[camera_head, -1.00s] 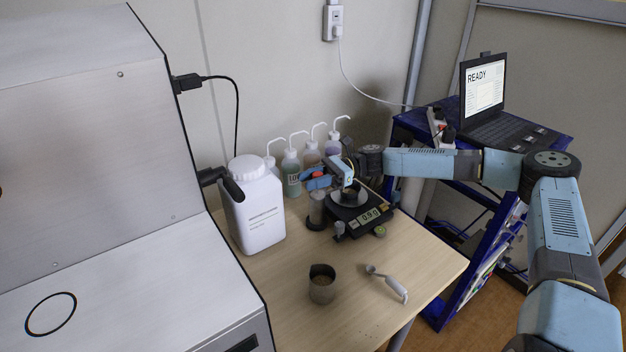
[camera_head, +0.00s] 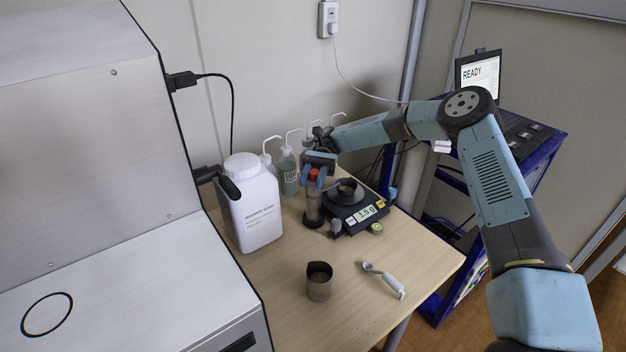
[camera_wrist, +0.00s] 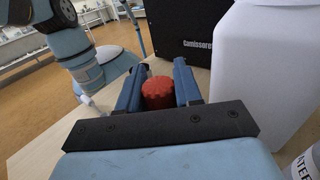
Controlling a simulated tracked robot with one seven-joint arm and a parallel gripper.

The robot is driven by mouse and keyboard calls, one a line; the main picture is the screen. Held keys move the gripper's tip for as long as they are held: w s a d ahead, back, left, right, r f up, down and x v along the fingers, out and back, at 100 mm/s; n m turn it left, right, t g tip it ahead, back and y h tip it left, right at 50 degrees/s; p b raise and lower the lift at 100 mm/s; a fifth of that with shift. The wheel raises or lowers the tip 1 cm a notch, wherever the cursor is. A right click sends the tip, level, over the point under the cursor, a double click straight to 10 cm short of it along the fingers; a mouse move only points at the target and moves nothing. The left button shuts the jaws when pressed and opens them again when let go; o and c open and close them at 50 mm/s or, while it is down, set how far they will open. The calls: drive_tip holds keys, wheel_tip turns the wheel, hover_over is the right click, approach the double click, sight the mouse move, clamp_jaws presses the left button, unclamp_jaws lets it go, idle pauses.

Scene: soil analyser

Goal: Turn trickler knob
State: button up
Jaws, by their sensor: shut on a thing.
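The trickler (camera_head: 313,206) is a grey upright cylinder on a dark base, standing just left of the black scale (camera_head: 340,222) in the head view. Its red knob (camera_head: 313,174) is on top. My gripper (camera_head: 315,179) reaches down over it from behind, with blue fingers on either side. In the wrist view the ribbed red knob (camera_wrist: 158,93) sits between the two blue fingers of my gripper (camera_wrist: 161,72), which is shut on it. A dark cup (camera_head: 347,189) stands on the scale, whose display reads about 1.5; the last digit is unclear.
A large white bottle (camera_head: 250,205) stands left of the trickler, also close by in the wrist view (camera_wrist: 262,75). Wash bottles (camera_head: 288,172) stand behind.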

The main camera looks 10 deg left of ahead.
drive_tip(key=shift+d+f+n+h, duration=0.15)
drive_tip(key=shift+n+h, duration=0.15)
drive_tip(key=shift+h, duration=0.3)
drive_tip(key=o, duration=1)
drive_tip(key=shift+r, duration=0.35)
drive_tip(key=r, duration=0.3)
drive_tip(key=shift+s+d+r, duration=0.1)
drive_tip(key=shift+s+d, duration=0.05)
drive_tip(key=shift+s, duration=0.1)
drive_tip(key=s+d+r, duration=0.2)
drive_tip(key=s+r, duration=0.1)
drive_tip(key=s+d+r, duration=0.2)
drive_tip(key=s+r, duration=0.1)
drive_tip(key=s, duration=0.1)
drive_tip(key=s+d+r, duration=0.3)
drive_tip(key=s, duration=0.1)
drive_tip(key=shift+s, duration=0.2)
drive_tip(key=shift+d+r, duration=0.1)
